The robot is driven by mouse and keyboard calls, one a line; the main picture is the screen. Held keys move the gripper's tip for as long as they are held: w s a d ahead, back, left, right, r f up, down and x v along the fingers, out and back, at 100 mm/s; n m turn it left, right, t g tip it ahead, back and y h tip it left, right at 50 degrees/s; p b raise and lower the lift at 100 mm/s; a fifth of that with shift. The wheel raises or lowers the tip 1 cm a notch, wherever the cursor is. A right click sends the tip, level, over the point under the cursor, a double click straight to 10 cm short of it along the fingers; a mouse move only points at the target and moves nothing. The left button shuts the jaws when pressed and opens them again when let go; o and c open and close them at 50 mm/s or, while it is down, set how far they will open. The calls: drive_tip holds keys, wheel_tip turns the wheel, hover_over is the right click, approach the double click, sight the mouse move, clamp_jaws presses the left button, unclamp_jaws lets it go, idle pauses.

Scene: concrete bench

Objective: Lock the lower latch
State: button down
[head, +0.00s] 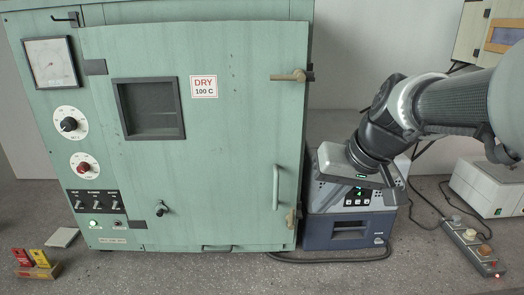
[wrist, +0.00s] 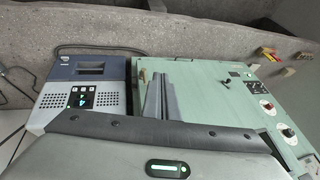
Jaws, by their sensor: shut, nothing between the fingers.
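The lower latch (head: 292,218) is a small tan piece at the lower right edge of the green oven's door (head: 225,130). Its lever looks roughly upright, though it is small and hard to read. The upper latch (head: 288,76) has its tan lever lying level across the door edge. In the wrist view, the grey fingers of my gripper (wrist: 165,92) are together and empty, seen over the green oven front. In the head view, my gripper's body is right of the door, above the blue-grey device, apart from the lower latch; its fingertips cannot be made out there.
The blue-grey device (head: 345,228) stands close to the oven's right side. A vertical door handle (head: 276,187) stands out left of the latches. A dark cable lies on the bench.

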sight(291, 214)
drive_tip(key=w+d+f+y+b, duration=0.1)
drive_tip(key=w+d+f+b, duration=0.1)
drive_tip(key=w+d+f, duration=0.2)
drive_tip(key=w+d+f+m+t+y+b, duration=0.1)
drive_tip(key=w+d+f+b, duration=0.2)
drive_tip(key=w+d+f, duration=0.2)
drive_tip(key=w+f, duration=0.3)
drive_tip(key=w, duration=0.3)
drive_tip(key=shift+b, duration=0.3)
drive_tip(key=shift+w, duration=0.1)
drive_tip(key=w+a+f, duration=0.5)
drive_tip(key=a+f, duration=0.2)
drive_tip(key=f, duration=0.1)
drive_tip(key=shift+w+a, duration=0.2)
drive_tip(key=shift+a, duration=0.15)
drive_tip(key=shift+r+p, duration=0.15)
drive_tip(key=shift+p, duration=0.25)
drive_tip(key=shift+a+h+p, duration=0.25)
drive_tip(key=shift+h+p, duration=0.05)
